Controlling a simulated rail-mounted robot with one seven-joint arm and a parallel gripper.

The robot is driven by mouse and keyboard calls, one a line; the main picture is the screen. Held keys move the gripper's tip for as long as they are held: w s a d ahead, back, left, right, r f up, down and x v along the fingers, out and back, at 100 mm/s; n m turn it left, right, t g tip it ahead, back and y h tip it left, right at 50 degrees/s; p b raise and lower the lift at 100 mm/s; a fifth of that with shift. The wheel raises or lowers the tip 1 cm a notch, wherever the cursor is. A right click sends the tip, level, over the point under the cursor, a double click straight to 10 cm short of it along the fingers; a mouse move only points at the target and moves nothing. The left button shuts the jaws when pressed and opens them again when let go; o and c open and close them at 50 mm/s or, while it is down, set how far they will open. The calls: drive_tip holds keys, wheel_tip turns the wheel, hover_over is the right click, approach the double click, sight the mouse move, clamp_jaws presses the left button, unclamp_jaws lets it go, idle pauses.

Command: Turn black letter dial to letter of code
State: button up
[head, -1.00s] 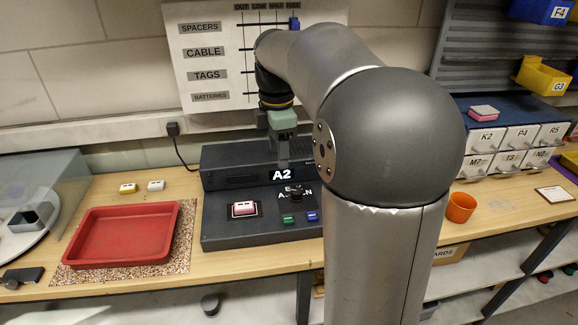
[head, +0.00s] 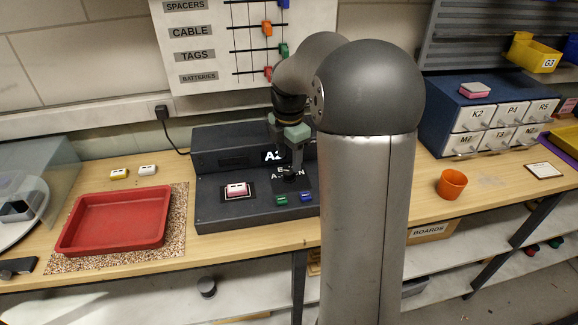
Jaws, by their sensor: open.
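The black letter dial (head: 290,178) is on the right part of the dark bench device (head: 222,212), with small white letters around it. It is small, dark and partly covered by my gripper, so I cannot read where it points. The code display (head: 271,156) on the device's upright back shows "A2", its right part partly hidden by my arm. My gripper (head: 297,166) is open, pointing down just above or at the dial. I cannot tell whether its fingers touch or straddle the dial.
A pink-and-white block (head: 237,190) sits on the device, left of the dial. Green (head: 281,200) and blue (head: 306,197) buttons are in front of the dial. A red tray (head: 115,222) lies left of the device; an orange cup (head: 452,184) stands to the right.

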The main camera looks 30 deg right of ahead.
sight(289, 171)
drive_tip(key=shift+f, duration=2)
drive_tip(key=c, duration=1)
